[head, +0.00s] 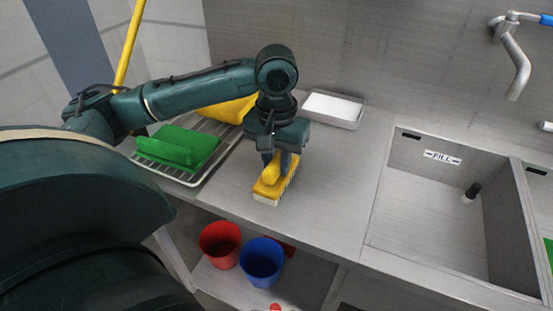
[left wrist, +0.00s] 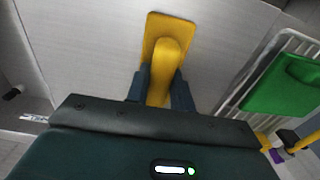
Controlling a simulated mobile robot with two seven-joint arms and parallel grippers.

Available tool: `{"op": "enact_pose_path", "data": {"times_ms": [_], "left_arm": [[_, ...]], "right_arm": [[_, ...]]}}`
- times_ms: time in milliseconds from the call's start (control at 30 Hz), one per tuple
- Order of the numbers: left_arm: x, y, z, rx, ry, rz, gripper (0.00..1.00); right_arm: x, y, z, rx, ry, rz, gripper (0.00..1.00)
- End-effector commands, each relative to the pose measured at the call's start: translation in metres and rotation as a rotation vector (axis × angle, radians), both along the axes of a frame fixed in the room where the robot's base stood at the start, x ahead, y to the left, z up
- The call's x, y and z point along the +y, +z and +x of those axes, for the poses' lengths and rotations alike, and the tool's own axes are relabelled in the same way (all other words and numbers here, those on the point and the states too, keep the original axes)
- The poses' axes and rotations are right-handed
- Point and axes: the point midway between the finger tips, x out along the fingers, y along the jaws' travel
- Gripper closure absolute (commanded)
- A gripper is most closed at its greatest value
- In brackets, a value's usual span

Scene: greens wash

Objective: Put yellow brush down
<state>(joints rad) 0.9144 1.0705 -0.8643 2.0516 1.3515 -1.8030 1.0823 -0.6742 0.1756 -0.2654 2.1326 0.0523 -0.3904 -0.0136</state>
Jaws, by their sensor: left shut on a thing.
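The yellow brush (head: 267,188) has a yellow back and handle with pale bristles facing down. It is at the steel counter (head: 325,185), left of the sink; whether the bristles touch the counter I cannot tell. My left gripper (head: 277,157) points down and is shut on the brush's handle. In the left wrist view the brush (left wrist: 168,35) shows between the two dark fingers (left wrist: 160,88). My right gripper is not in view.
A white-filled metal tray (head: 333,108) is at the back. The sink (head: 430,215) is right. A red bucket (head: 220,244) and blue bucket (head: 262,262) stand below.

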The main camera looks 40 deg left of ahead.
Motion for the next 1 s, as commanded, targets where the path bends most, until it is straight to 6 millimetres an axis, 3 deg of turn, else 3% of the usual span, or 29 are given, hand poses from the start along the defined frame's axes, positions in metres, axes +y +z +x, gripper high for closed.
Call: {"op": "enact_pose_path", "data": {"times_ms": [33, 67, 300, 633, 767, 1000], "left_arm": [[0.0, -0.001, 0.0, 0.002, 0.0, 0.0, 1.0], [0.0, -0.002, 0.0, 0.002, 0.0, 0.0, 0.75], [0.0, -0.002, 0.0, 0.001, 0.0, 0.0, 0.55], [0.0, 0.003, 0.001, -0.002, -0.001, -0.001, 0.55], [-0.001, 0.023, 0.001, -0.004, -0.002, -0.002, 0.55], [-0.001, 0.076, 0.001, -0.005, -0.001, -0.002, 0.55]], "right_arm": [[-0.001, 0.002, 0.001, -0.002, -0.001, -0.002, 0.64], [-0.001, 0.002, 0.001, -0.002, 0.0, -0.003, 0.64], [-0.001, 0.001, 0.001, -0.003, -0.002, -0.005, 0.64], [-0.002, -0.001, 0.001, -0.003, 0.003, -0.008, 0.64], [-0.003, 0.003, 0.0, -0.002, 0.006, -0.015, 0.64], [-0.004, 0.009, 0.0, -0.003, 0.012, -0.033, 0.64]]}}
